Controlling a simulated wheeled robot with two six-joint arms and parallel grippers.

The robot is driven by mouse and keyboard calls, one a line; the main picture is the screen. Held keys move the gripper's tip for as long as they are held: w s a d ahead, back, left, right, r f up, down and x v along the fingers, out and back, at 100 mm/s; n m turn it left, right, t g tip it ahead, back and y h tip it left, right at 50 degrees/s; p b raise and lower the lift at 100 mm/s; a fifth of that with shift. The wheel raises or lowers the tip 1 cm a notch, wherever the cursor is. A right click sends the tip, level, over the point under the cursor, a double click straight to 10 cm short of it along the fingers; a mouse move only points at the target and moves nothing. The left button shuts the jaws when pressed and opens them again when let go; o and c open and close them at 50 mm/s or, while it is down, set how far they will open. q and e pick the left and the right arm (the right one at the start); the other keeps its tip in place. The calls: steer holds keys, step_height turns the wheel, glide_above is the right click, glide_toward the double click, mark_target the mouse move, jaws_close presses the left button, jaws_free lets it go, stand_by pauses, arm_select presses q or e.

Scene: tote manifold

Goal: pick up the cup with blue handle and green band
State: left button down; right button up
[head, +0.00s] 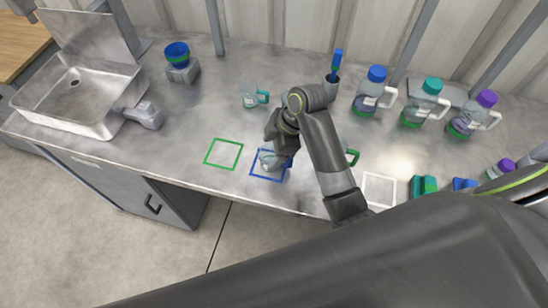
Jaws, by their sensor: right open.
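A clear cup (267,160) stands at the blue square outline on the counter. A small blue part shows at its right side, which looks like its handle; I cannot make out a green band. My right gripper (276,147) is open, just above and behind this cup, and partly covers it. I cannot tell whether it touches the cup. A second clear cup with a teal handle (250,96) stands farther back. A green handle (352,156) shows beside my right arm, which hides the rest of that item. My left gripper is not in view.
A green square outline (223,153) lies empty to the left, a white one (379,189) to the right. Jugs with blue (377,74), teal (432,86) and purple (487,98) caps stand back right. A sink (75,95) is at left. The counter's front edge is close.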

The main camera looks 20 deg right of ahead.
steer(key=shift+x, duration=1)
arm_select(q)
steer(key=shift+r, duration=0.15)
arm_select(e)
steer(key=c, duration=1)
steer(key=shift+c, duration=0.2)
